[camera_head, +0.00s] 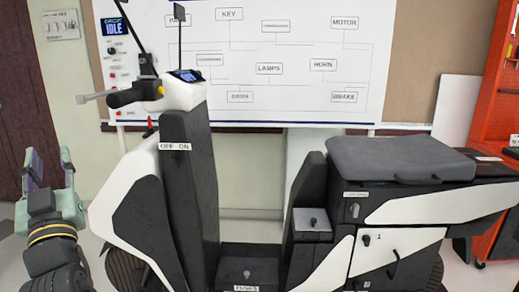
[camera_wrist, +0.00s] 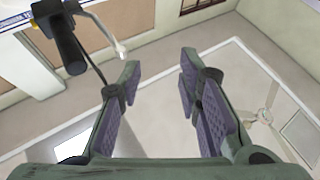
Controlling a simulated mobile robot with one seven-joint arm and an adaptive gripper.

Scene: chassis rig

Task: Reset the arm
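My gripper (camera_head: 48,170) is at the left edge of the head view, raised beside the front of a white and black scooter rig (camera_head: 115,195). Its fingers point up and stand apart with nothing between them. In the wrist view my gripper (camera_wrist: 158,88) also shows a wide gap between its purple-padded fingers. Past the fingers are the wall and ceiling. A black handlebar grip (camera_wrist: 68,45) with a lever shows at upper left of the wrist view, apart from the fingers.
The handlebar (camera_head: 135,95) reaches left toward my gripper's side. A grey seat (camera_head: 400,158) is at right. A wiring board (camera_head: 270,60) with labels hangs behind the rig. An orange-red cabinet (camera_head: 495,110) stands at far right. A dark door (camera_head: 15,100) is at far left.

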